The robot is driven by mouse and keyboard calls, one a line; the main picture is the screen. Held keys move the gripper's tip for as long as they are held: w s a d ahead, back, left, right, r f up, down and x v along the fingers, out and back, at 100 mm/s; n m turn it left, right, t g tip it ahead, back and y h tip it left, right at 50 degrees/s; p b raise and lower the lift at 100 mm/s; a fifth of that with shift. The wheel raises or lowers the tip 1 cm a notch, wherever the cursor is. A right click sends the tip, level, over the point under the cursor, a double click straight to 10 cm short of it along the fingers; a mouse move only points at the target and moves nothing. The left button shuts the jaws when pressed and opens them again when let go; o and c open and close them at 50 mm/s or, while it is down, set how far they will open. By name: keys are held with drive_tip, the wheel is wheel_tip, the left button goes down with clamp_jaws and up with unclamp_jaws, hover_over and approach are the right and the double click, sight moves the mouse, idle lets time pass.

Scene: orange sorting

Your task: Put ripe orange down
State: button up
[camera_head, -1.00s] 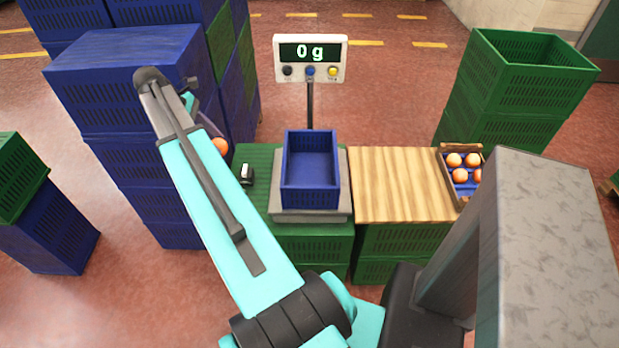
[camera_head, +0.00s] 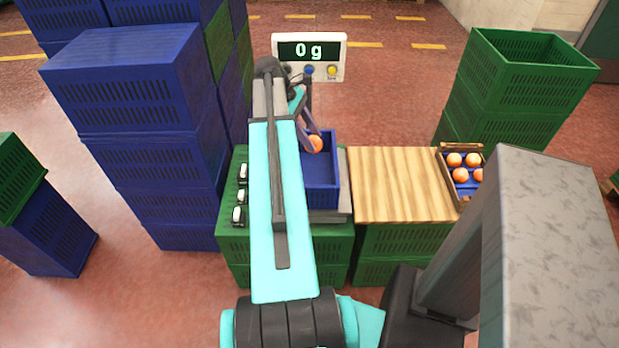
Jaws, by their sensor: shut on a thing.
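An orange (camera_head: 315,144) is held in my gripper (camera_head: 312,138), which is shut on it. The orange shows over the upper part of the blue crate (camera_head: 322,198). I cannot tell how high above the crate's floor it hangs. The crate stands on the grey scale (camera_head: 345,190), and my arm covers its left part. The scale's display (camera_head: 309,51) reads 0 g. My arm also hides part of the gripper's surroundings.
Small black-and-white items (camera_head: 238,215) lie on the green crates left of my arm. A bare wooden board (camera_head: 400,185) is right of the scale, with a tray (camera_head: 447,166) of several oranges beyond. Tall blue crate stacks (camera_head: 130,100) stand left.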

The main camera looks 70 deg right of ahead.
drive_tip(key=shift+s+d+f, duration=0.1)
drive_tip(key=shift+s+d, duration=0.1)
drive_tip(key=shift+s, duration=0.5)
drive_tip(key=shift+s+d+f, duration=0.1)
drive_tip(key=shift+s+d, duration=0.05)
drive_tip(key=shift+s, duration=0.5)
drive_tip(key=shift+f, duration=0.1)
drive_tip(key=p, duration=0.2)
hover_over(319, 177)
drive_tip(key=s+a, duration=0.1)
drive_tip(key=a, duration=0.4)
drive_tip(key=f, duration=1.3)
drive_tip(key=shift+s+d+f, duration=0.1)
drive_tip(key=shift+s+f, duration=0.1)
drive_tip(key=shift+f, duration=0.2)
drive_tip(key=shift+f, duration=0.1)
drive_tip(key=shift+f, duration=1.85)
drive_tip(key=shift+f, duration=0.15)
